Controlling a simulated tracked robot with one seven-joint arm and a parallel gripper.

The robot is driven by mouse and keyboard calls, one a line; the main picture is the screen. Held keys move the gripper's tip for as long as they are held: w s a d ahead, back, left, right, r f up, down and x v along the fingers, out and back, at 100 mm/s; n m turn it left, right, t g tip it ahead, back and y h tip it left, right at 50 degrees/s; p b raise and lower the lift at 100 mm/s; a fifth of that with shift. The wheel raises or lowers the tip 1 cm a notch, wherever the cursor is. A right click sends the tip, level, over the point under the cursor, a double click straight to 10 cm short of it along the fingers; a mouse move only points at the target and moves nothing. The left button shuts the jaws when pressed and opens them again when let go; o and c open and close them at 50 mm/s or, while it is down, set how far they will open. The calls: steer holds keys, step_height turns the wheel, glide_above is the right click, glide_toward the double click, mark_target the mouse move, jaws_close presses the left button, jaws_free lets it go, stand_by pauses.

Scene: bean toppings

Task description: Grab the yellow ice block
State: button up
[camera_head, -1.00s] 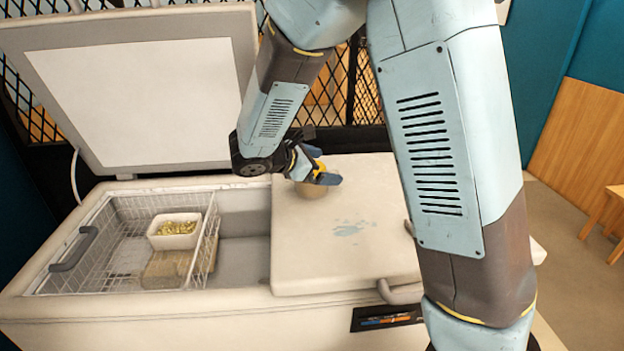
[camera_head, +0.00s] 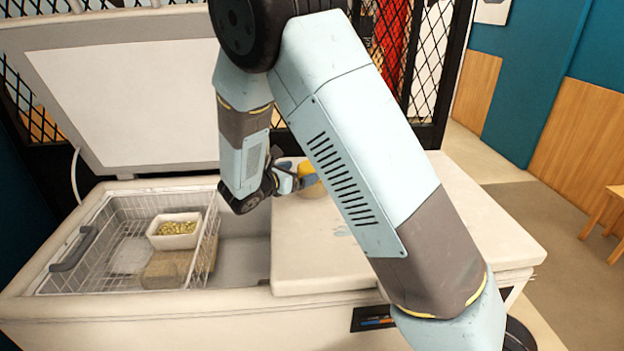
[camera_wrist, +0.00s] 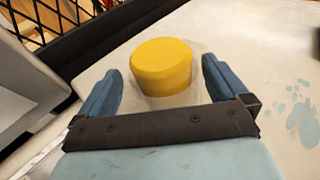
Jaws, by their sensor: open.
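The yellow ice block (camera_wrist: 162,66) is a short rounded cylinder. In the wrist view it sits in or on a clear, pale container on the white freezer lid (camera_wrist: 225,35). My gripper (camera_wrist: 163,85) is open, with one blue finger on each side of the block and gaps showing between them. In the head view the yellow block (camera_head: 307,172) shows on the closed right lid, beside my gripper (camera_head: 298,184) and partly hidden by my arm.
The chest freezer's left side is open, with a wire basket (camera_head: 100,245) holding a white tub (camera_head: 168,243) of small greenish pieces. The raised lid (camera_head: 125,95) stands behind. A black mesh fence (camera_head: 430,60) runs along the back.

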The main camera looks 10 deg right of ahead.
mark_target(307, 168)
steer(key=shift+x, duration=3.25)
steer(key=shift+a, duration=0.1)
steer(key=c, duration=1.1)
